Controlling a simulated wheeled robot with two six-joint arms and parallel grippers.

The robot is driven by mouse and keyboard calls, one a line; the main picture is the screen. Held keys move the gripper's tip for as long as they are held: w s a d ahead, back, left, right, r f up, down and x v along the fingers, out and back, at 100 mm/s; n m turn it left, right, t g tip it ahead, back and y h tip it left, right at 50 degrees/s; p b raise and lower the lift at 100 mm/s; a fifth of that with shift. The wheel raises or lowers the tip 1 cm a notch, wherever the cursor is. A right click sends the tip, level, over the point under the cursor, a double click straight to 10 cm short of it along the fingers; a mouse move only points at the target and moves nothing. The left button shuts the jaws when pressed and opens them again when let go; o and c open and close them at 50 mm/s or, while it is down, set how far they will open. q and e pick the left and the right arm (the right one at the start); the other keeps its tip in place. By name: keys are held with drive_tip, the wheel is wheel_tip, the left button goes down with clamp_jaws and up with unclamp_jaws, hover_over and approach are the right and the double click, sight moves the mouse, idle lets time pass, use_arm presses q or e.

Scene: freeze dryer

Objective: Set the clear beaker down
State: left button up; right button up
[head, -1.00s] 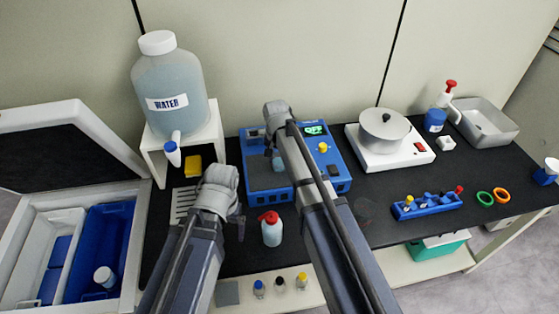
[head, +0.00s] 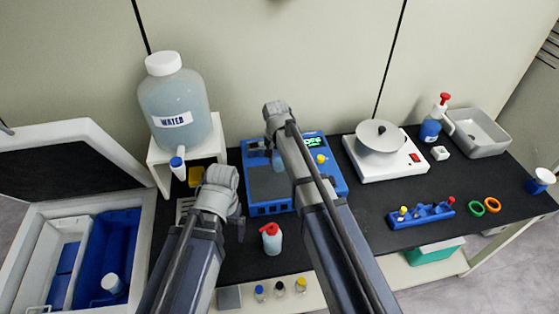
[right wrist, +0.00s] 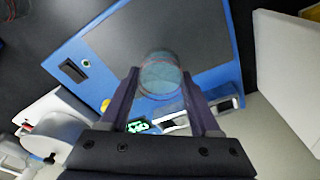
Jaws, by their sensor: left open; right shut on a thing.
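The clear beaker (right wrist: 162,75), with a bluish tint, sits between the fingers of my right gripper (right wrist: 160,80) in the right wrist view. The fingers are shut on its sides. Behind it are the blue device (right wrist: 210,82) and its dark grey plate; whether the beaker touches the plate I cannot tell. In the head view the beaker (head: 278,160) is partly hidden behind my right arm, over the blue device (head: 268,208). My left gripper (head: 240,229) is open and empty, left of the red-capped bottle (head: 271,241); its fingers are mostly hidden by its wrist.
A water jug (head: 175,103) on a white stand (head: 218,150) is at the back left. An open cooler (head: 137,240) is at far left. A hot plate with a pan (head: 380,138) and a blue rack (head: 420,215) are to the right. Bare black table (head: 360,195) lies between.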

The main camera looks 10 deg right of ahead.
drive_tip(key=shift+r+p, duration=1.5)
drive_tip(key=shift+r, duration=0.4)
drive_tip(key=shift+f, duration=0.1)
